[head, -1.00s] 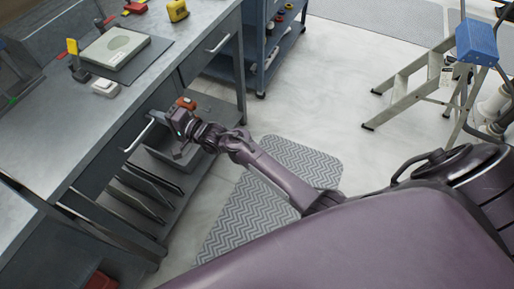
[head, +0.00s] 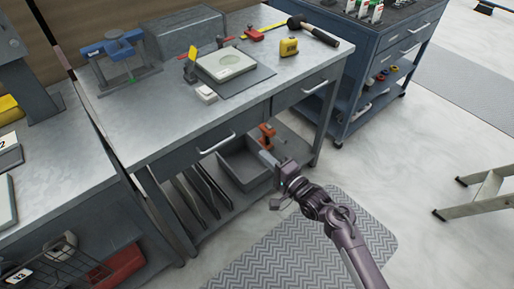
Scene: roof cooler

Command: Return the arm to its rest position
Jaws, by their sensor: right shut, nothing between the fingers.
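My right arm (head: 345,232) comes up from the lower right over the patterned mat. My right gripper (head: 270,160) is in front of the workbench (head: 190,128), near its lower shelf and the open grey bin (head: 238,168). The fingers are shut with nothing held. An orange-red object (head: 267,131) shows just behind the gripper; I cannot tell whether they touch. My left gripper is out of view.
On the bench are a tray (head: 240,80), a white box (head: 206,94), a yellow tape measure (head: 289,47), a hammer (head: 318,32) and a blue vise-like tool (head: 112,45). A blue cart (head: 385,60) stands right. A stepladder (head: 485,195) is at the right edge. Floor between is clear.

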